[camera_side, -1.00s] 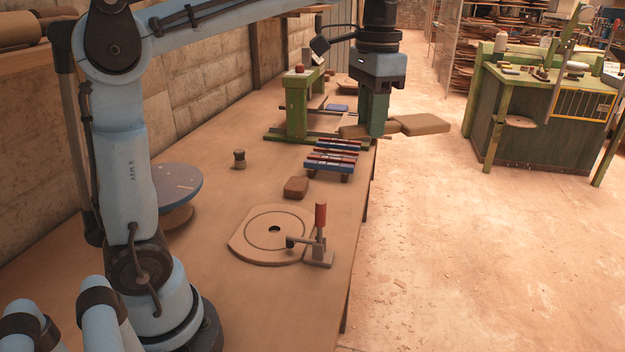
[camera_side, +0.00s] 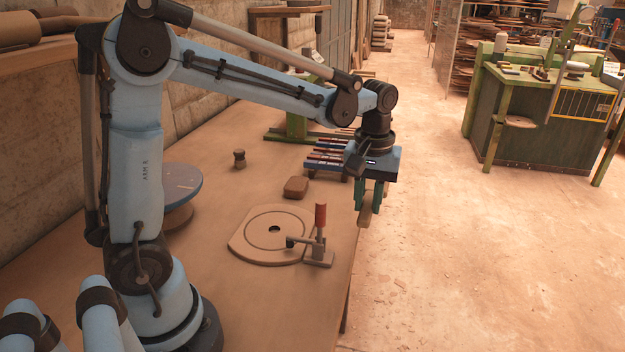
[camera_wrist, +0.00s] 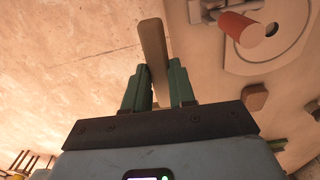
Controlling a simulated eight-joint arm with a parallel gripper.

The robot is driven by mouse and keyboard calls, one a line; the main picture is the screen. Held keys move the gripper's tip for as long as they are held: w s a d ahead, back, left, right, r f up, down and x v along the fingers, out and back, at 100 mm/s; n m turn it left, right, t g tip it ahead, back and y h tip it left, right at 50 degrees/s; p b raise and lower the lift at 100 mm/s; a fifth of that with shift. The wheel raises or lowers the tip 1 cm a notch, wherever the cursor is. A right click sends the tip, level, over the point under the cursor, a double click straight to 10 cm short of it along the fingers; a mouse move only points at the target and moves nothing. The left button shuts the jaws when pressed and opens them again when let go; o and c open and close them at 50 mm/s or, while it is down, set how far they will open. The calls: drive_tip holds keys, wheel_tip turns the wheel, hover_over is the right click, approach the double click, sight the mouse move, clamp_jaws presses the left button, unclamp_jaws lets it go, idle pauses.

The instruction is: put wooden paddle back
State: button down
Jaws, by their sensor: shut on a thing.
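The wooden paddle (camera_side: 365,213) is held in my gripper (camera_side: 369,193), low at the right edge of the workbench. In the side view only a short piece of the paddle shows below the green fingers; the rest is hidden by the gripper. In the wrist view the paddle (camera_wrist: 154,50) is a long, narrow brown strip running away between the two green fingers of my gripper (camera_wrist: 160,85). The fingers are shut on it. I cannot tell whether the paddle touches the bench edge.
On the bench (camera_side: 225,290) are a round-holed board (camera_side: 258,245) with a red-handled clamp (camera_side: 320,220), a brown block (camera_side: 296,187), a small dark knob (camera_side: 239,158) and a blue disc (camera_side: 172,184). A rack of red and blue bars (camera_side: 325,158) stands behind my gripper. Open floor lies right.

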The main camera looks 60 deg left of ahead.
drive_tip(key=shift+a+f, duration=0.1)
drive_tip(key=shift+f, duration=0.25)
hover_over(341, 225)
drive_tip(key=shift+n, duration=0.3)
wheel_tip(341, 225, down, 7)
drive_tip(key=shift+f, duration=2)
drive_tip(key=shift+f, duration=0.15)
drive_tip(key=c, duration=0.9)
unclamp_jaws()
drive_tip(key=shift+c, duration=0.2)
wheel_tip(341, 225, up, 12)
